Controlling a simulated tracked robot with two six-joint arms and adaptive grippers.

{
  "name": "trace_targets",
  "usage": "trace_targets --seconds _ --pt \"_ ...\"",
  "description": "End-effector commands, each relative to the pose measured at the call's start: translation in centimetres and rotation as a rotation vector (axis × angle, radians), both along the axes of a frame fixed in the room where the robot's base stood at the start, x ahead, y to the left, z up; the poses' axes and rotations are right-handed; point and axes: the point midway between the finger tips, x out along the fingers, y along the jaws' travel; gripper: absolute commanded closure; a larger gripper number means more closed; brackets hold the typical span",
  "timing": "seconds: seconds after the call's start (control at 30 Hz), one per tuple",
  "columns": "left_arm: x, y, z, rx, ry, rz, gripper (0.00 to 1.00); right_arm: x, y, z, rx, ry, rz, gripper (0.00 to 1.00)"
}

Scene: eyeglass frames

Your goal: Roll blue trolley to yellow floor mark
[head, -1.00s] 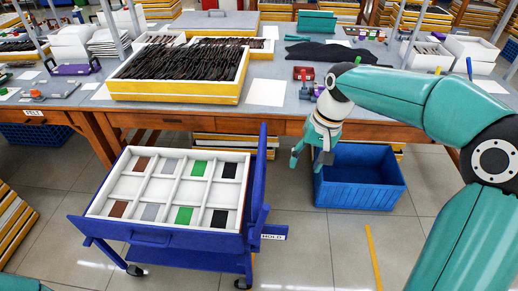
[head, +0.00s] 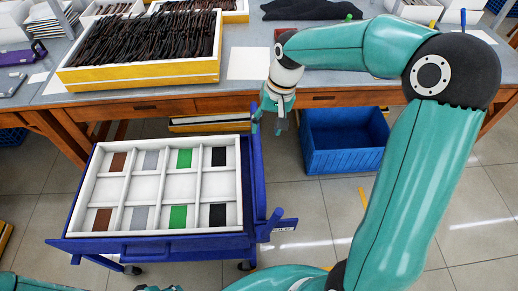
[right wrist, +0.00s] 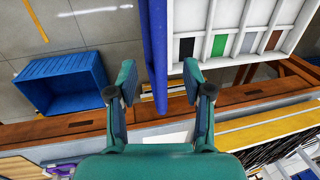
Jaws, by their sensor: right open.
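The blue trolley (head: 150,248) stands on the tiled floor at lower left in the head view, carrying a white divided tray of coloured patches. Its blue upright side (right wrist: 154,45) runs between my right gripper's fingers in the right wrist view. My right gripper (head: 271,122) is open beside the trolley's far right corner; its fingers (right wrist: 160,82) stand apart either side of the blue edge, and I see no grip on it. The yellow floor mark (head: 363,197) is a strip right of the trolley, partly hidden by my right arm. My left gripper is not visible.
A wooden workbench (head: 160,106) with a yellow-sided box (head: 140,75) of dark frames stands behind the trolley. A blue crate (head: 345,160) sits under it, right of my right gripper. Floor between trolley and mark looks clear where visible.

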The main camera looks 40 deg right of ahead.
Motion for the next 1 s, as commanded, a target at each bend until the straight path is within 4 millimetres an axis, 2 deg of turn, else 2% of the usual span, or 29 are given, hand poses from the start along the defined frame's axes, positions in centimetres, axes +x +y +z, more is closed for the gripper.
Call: trace_targets --seconds 0.03,0.2,0.5,0.7,0.97,1.0 --pt "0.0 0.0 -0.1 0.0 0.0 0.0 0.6 0.0 0.2 -1.4 0.001 0.006 0.0 0.49" --pt "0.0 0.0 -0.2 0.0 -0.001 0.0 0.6 0.3 0.8 -5.0 0.002 0.007 -0.002 0.49" --pt "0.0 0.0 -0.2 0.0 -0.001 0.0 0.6 0.8 1.5 -9.8 0.001 0.004 -0.003 0.49" --pt "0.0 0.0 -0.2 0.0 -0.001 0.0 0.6 1.0 1.7 -11.0 0.001 0.002 -0.004 0.49" --pt "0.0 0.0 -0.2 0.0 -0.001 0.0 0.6 1.0 1.7 -11.1 0.001 0.001 -0.005 0.49" --pt "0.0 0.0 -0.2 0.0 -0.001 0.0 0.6 1.0 1.7 -11.1 0.001 0.001 -0.005 0.53"
